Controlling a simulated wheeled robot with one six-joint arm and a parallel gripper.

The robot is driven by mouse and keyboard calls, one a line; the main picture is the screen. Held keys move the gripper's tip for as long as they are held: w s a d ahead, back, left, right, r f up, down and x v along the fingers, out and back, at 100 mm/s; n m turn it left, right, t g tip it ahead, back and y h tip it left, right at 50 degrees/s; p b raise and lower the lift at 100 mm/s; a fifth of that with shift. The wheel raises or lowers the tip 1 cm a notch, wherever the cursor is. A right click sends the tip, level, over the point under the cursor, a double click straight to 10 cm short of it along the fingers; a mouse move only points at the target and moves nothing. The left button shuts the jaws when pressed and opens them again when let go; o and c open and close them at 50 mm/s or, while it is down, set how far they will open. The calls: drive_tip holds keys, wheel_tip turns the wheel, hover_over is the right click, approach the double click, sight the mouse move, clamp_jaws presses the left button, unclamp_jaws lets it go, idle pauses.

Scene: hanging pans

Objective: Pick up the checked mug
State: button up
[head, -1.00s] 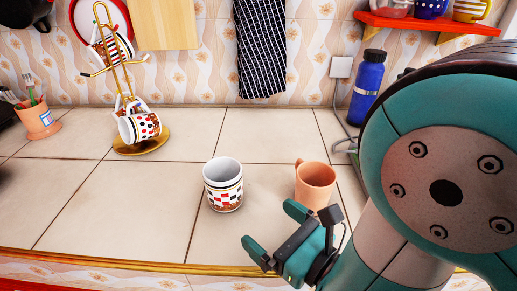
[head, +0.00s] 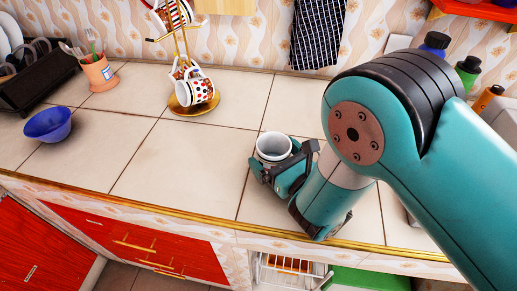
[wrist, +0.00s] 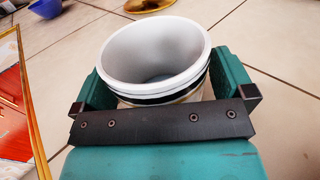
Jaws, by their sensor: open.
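The checked mug (head: 273,146) stands upright on the tiled counter, with its white inside and rim showing in the head view. My gripper (head: 283,163) is open around it, hiding most of its checked side. In the wrist view the white mug (wrist: 155,55) sits between the two teal fingers of my gripper (wrist: 165,85), one on each side. Whether either finger touches it is hard to tell. Its handle is not visible.
A gold mug stand (head: 190,106) with patterned mugs is at the back. A blue bowl (head: 48,124) and a utensil pot (head: 98,73) stand left. Bottles (head: 467,70) stand at the right, partly behind my arm. The counter's middle left is clear.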

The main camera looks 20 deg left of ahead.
drive_tip(key=shift+a, duration=0.1)
drive_tip(key=c, duration=1)
drive_tip(key=shift+r, duration=0.15)
drive_tip(key=shift+r, duration=1.05)
wheel_tip(320, 180, up, 24)
drive_tip(key=p, duration=1.7)
wheel_tip(320, 180, down, 10)
drive_tip(key=b, duration=1)
drive_tip(key=shift+r, duration=0.15)
